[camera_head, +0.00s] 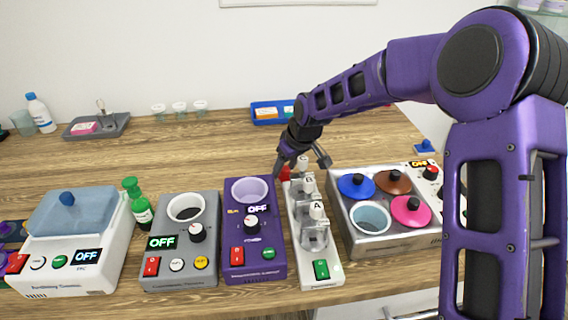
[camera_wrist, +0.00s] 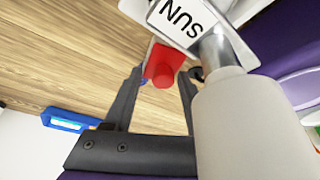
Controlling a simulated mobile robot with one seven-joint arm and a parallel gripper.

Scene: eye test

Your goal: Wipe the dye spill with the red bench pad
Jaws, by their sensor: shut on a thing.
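The red bench pad (camera_wrist: 160,62) has a round red knob and shows between the fingertips of my gripper (camera_wrist: 160,76) in the wrist view. My gripper is shut on it. In the head view my gripper (camera_head: 302,163) points down behind the white dispenser, and only a small part of the red pad (camera_head: 285,173) shows. I cannot make out the dye spill for certain. A small blue patch (camera_wrist: 143,82) shows beside the pad in the wrist view, but I cannot tell what it is.
The white dispenser (camera_head: 322,270) stands close in front of my gripper. The hot plate unit (camera_head: 378,238) with coloured lids is right of it, the purple device (camera_head: 252,262) left. A blue tray (camera_head: 268,107) lies behind.

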